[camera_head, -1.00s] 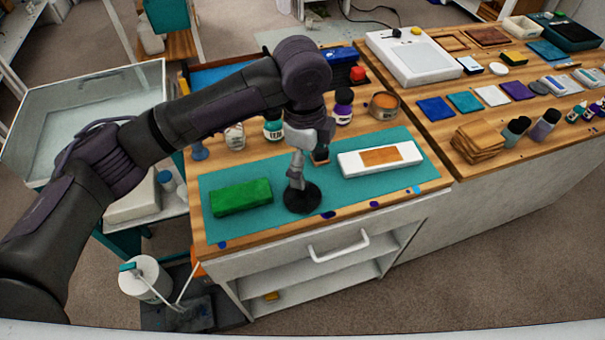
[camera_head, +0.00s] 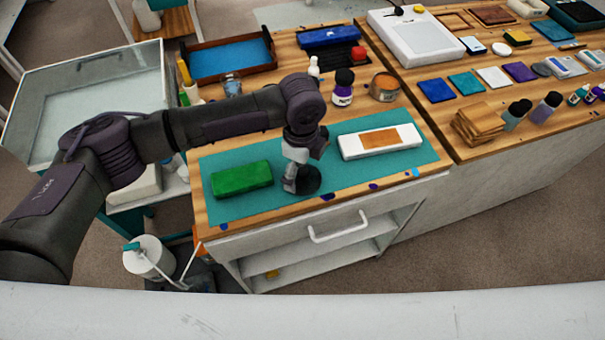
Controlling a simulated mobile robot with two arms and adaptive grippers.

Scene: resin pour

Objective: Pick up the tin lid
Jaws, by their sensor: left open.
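A black round disc (camera_head: 311,181), which looks like the tin lid, lies on the teal mat (camera_head: 225,210) near its front edge. My left gripper (camera_head: 291,186) points down from above at the left side of the disc, very close to it. Its jaws are open. The fingers and wrist cover part of the disc, so I cannot tell whether they touch it. An open round tin (camera_head: 384,88) with an orange-brown inside stands behind the mat. My right gripper is out of view.
A green block (camera_head: 241,179) lies left of the disc, and a white case with a wooden-coloured panel (camera_head: 400,144) lies right. A purple-labelled bottle (camera_head: 343,88) stands behind. Stacked wooden pieces (camera_head: 479,125) stand on the right-hand bench.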

